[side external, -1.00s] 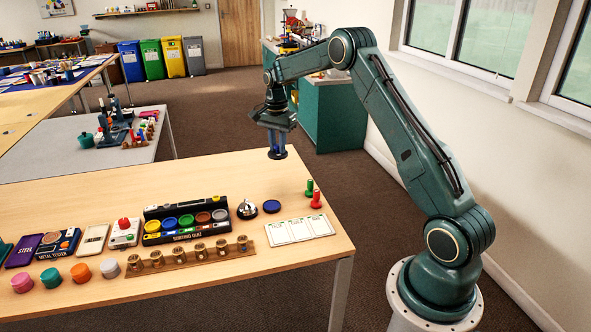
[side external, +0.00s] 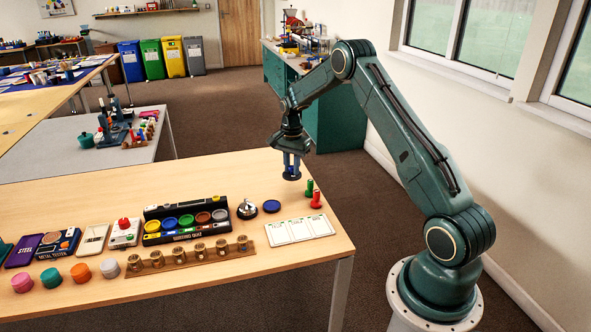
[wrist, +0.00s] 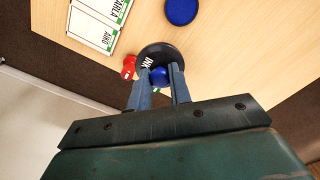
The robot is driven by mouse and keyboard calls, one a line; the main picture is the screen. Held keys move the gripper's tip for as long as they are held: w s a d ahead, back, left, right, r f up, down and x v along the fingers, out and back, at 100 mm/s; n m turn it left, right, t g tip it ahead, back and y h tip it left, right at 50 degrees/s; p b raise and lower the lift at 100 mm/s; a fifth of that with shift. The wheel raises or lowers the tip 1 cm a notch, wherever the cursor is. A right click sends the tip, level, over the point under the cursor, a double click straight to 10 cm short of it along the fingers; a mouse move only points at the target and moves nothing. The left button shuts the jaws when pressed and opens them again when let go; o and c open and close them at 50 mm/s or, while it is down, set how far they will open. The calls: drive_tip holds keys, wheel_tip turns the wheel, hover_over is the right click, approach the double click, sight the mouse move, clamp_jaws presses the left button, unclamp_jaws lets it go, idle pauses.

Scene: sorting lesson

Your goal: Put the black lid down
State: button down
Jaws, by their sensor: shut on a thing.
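My gripper (side external: 291,164) is shut on the blue knob (wrist: 159,75) of the black lid (wrist: 152,52), a dark round disc with white lettering. In the side view the held lid (side external: 291,177) hangs level or nearly so, with air seeming to show under it, behind the red and green pegs. In the wrist view the lid sits just beyond my fingertips, and the fingers cover part of its near side.
A flat blue disc (side external: 271,206) lies on the table beside a bell (side external: 247,209). A white name card strip (side external: 299,230) is in front. Red (side external: 316,201) and green (side external: 310,188) pegs stand near the right edge (side external: 344,230). Several trays and coloured pots fill the left.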

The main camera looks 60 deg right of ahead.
hover_over(292, 205)
wheel_tip(292, 205, down, 8)
drive_tip(key=shift+d, duration=0.15)
drive_tip(key=shift+f, duration=2.1)
drive_tip(key=shift+f, duration=0.2)
drive_tip(key=c, duration=1.3)
unclamp_jaws()
drive_tip(key=shift+r, duration=0.15)
wheel_tip(292, 205, up, 12)
drive_tip(key=shift+r, duration=0.1)
